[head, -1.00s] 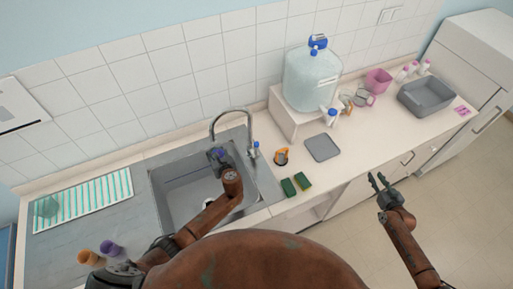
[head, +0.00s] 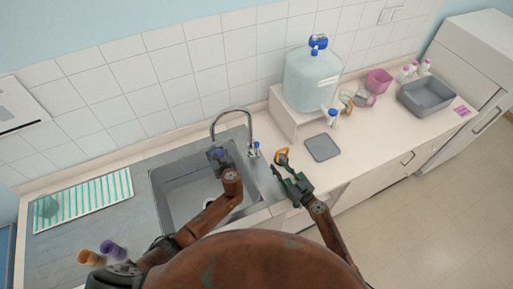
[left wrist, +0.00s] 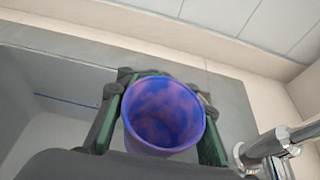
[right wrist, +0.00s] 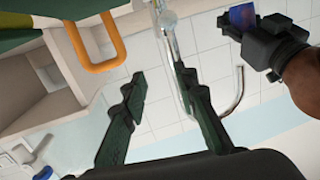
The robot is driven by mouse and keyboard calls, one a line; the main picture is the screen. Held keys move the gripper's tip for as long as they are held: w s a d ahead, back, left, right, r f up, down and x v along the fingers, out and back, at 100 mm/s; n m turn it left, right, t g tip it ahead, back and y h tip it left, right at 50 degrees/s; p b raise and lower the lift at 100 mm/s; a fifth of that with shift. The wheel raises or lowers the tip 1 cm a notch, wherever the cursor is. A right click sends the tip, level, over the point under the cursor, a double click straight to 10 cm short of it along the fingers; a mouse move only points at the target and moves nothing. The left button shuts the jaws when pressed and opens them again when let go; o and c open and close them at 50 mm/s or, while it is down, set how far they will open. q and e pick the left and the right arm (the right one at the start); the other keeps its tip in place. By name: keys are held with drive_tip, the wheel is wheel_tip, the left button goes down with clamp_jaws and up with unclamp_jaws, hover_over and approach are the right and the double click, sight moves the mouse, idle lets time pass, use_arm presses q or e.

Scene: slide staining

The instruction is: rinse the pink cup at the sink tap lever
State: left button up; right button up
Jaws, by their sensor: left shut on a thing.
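My left gripper (head: 216,152) is shut on a cup that looks blue-purple with pinkish patches. In the left wrist view the cup (left wrist: 163,115) shows its open mouth to the camera between the two fingers; the liquid or bottom inside is unclear. It is over the sink (head: 182,190), left of the tap (head: 249,130). The tap's chrome body also shows in the left wrist view (left wrist: 272,145). A small blue-marked lever (head: 256,150) sits at the tap's right side. My right gripper (head: 286,174) is open and empty, right of the tap, near an orange-handled item (head: 282,155).
A grey tray mat (head: 322,147) lies right of my right gripper. A big water jug (head: 312,80) stands on a white stand behind. An orange cup (head: 90,257) and a purple cup (head: 112,249) stand left of the sink. A striped mat (head: 95,198) lies at the left.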

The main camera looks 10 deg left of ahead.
sight(257, 148)
drive_tip(key=shift+n+y, duration=0.3)
drive_tip(key=shift+y, duration=0.1)
drive_tip(key=x, duration=0.4)
drive_tip(key=s+a+r+x, duration=0.1)
drive_tip(key=x, duration=0.4)
drive_tip(key=a+r+x, duration=0.1)
drive_tip(key=x, duration=0.3)
drive_tip(key=shift+s+a, duration=0.1)
drive_tip(key=shift+s, duration=0.15)
drive_tip(key=shift+c, duration=0.5)
clamp_jaws()
